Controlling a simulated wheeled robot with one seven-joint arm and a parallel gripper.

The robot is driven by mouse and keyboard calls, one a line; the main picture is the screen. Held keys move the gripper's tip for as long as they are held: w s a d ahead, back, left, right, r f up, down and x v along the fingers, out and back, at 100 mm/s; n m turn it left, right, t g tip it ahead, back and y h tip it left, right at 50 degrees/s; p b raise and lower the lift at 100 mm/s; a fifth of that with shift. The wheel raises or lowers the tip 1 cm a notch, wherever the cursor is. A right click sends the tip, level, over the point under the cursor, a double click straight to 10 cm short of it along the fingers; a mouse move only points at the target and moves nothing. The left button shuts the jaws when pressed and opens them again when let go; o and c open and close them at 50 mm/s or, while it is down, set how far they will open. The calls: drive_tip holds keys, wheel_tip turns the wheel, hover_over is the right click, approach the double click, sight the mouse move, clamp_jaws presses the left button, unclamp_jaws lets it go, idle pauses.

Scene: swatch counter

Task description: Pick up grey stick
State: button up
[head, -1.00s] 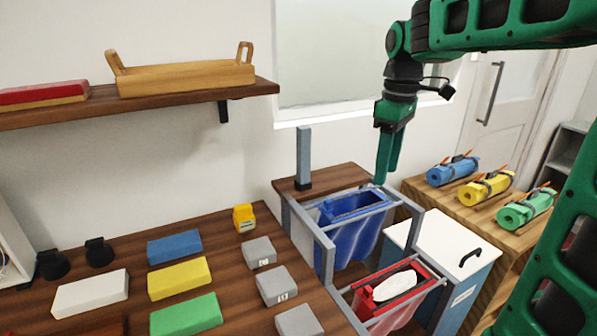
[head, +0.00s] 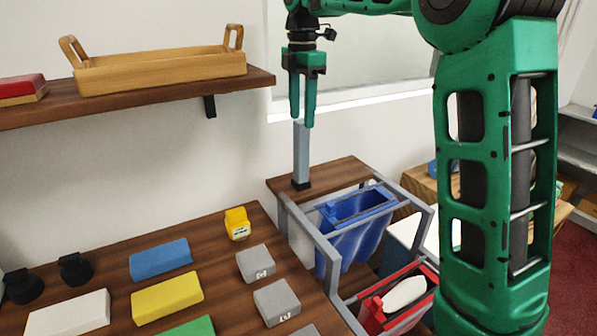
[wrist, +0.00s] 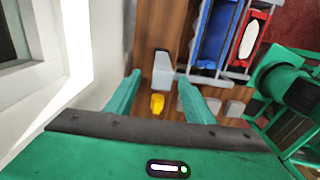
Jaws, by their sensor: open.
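The grey stick (head: 301,156) stands upright on a small wooden ledge, its dark foot resting on the wood. My gripper (head: 303,122) is in the head view with its two green fingers pointing down, directly at the stick's top end. The fingers are apart and hold nothing. In the wrist view the stick (wrist: 162,72) shows end-on between the two open fingers (wrist: 157,92), nearer the right finger.
A blue bag (head: 350,230) and a red bag (head: 385,308) hang in a grey frame right of the ledge. A yellow item (head: 237,223), grey blocks (head: 277,302) and coloured blocks (head: 160,258) lie on the counter. A shelf (head: 235,80) with a wooden tray (head: 160,72) is at left.

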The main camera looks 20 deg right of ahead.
sight(302, 120)
wheel_tip(302, 120, down, 3)
drive_tip(key=shift+f, duration=0.2)
drive_tip(key=shift+s+a+f, duration=0.1)
drive_tip(key=shift+s+f, duration=0.05)
drive_tip(key=shift+f, duration=2.65)
drive_tip(key=shift+c, duration=0.5)
clamp_jaws()
drive_tip(key=shift+r, duration=0.1)
